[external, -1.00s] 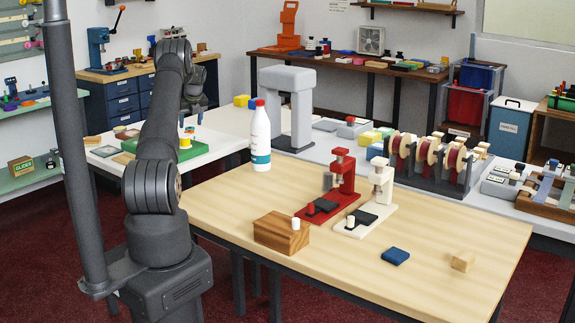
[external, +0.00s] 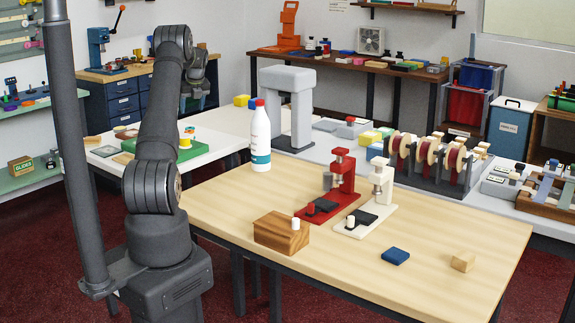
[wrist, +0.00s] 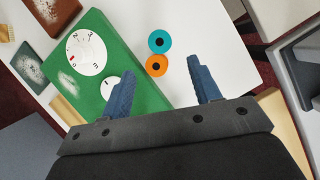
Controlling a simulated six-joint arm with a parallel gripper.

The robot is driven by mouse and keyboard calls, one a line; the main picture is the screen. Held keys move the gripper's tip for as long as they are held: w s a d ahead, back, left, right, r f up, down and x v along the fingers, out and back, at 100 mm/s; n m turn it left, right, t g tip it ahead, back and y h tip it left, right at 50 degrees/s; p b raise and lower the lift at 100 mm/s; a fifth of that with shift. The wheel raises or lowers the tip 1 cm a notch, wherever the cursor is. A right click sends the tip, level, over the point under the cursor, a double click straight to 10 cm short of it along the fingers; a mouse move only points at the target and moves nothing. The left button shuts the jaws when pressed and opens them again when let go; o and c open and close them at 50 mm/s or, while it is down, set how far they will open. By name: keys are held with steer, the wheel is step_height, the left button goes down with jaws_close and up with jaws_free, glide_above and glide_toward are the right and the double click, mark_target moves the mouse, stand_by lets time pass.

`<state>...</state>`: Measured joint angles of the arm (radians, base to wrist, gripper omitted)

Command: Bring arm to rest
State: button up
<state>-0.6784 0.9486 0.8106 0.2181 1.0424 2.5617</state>
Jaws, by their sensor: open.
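My gripper (wrist: 162,68) is open, with its two blue fingers apart and nothing held between them. In the wrist view it hangs above a white tabletop (wrist: 220,75) beside a green board with white dials (wrist: 140,90). A teal ring (wrist: 160,41) and an orange ring (wrist: 157,66) show below, between the fingertips' lines of sight. In the external view my arm is raised and reaches back over the white table; the gripper is small there and partly hidden behind my arm.
The wooden table (external: 330,270) holds a white bottle with a red cap (external: 260,140), a red press (external: 341,180), a cream press (external: 378,195), a wooden block (external: 281,233) and a dark blue pad (external: 395,256). A grey arch (external: 287,100) stands behind. The table's front is mostly clear.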

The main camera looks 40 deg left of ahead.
mark_target(190, 128)
steer(key=x, duration=1.1)
steer(key=shift+a+f, duration=0.15)
steer(key=shift+f, duration=0.1)
steer(key=shift+r, duration=1.65)
